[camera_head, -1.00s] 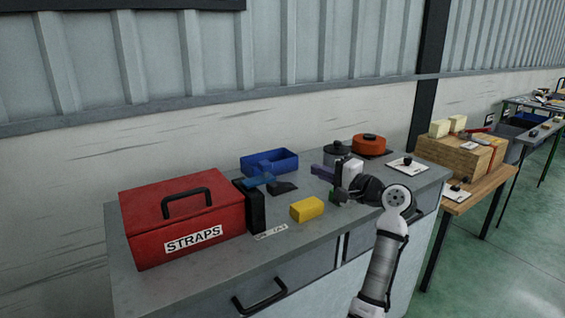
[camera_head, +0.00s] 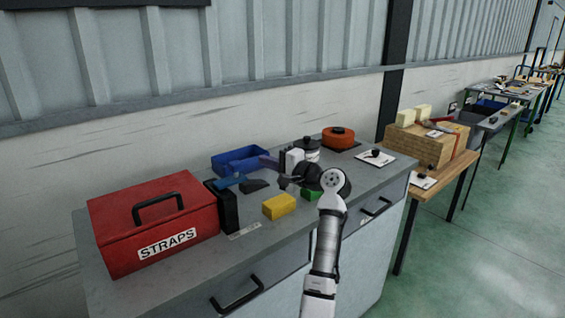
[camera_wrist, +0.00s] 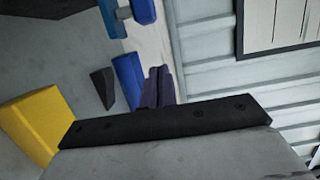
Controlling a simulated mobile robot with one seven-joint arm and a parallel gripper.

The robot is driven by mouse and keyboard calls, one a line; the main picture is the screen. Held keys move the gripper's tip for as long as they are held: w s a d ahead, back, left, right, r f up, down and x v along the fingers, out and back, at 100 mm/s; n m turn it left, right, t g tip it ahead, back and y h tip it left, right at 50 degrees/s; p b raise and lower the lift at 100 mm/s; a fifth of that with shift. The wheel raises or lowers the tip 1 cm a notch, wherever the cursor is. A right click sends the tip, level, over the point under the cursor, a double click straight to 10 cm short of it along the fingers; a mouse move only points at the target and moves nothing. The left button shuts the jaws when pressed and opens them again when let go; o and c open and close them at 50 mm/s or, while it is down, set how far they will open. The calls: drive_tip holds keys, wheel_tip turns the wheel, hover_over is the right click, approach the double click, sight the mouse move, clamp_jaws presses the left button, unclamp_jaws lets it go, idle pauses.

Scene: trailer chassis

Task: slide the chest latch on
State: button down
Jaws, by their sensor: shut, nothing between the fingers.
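A red chest (camera_head: 155,222) labelled STRAPS, with a black top handle, sits at the left of the grey bench. A black upright block (camera_head: 226,208) with a blue piece (camera_head: 229,182) at its top stands against the chest's right side. I cannot tell for sure that this is the latch, or its position. My gripper (camera_head: 264,160) is raised above the bench, right of the chest and clear of it, in front of the blue bin. Its purple fingers (camera_wrist: 158,72) are together and empty in the wrist view, with blue parts (camera_wrist: 116,18) at the top.
A blue bin (camera_head: 238,161), a black wedge (camera_head: 255,186), a yellow block (camera_head: 279,206) and a partly hidden green block (camera_head: 311,194) lie nearby. A dark-lidded jar (camera_head: 311,149) and an orange round container (camera_head: 338,137) stand farther right. The wall is behind.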

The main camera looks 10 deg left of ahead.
sight(237, 168)
drive_tip(key=shift+s+a+p, duration=0.4)
drive_tip(key=shift+s+a, duration=0.3)
drive_tip(key=shift+a, duration=0.2)
drive_tip(key=shift+s+a+p, duration=0.4)
drive_tip(key=shift+s+a, duration=0.25)
drive_tip(key=shift+a, duration=0.2)
drive_tip(key=s+a, duration=0.2)
drive_tip(key=s, duration=0.1)
drive_tip(key=shift+s+a+p, duration=0.15)
drive_tip(key=shift+a+p, duration=0.15)
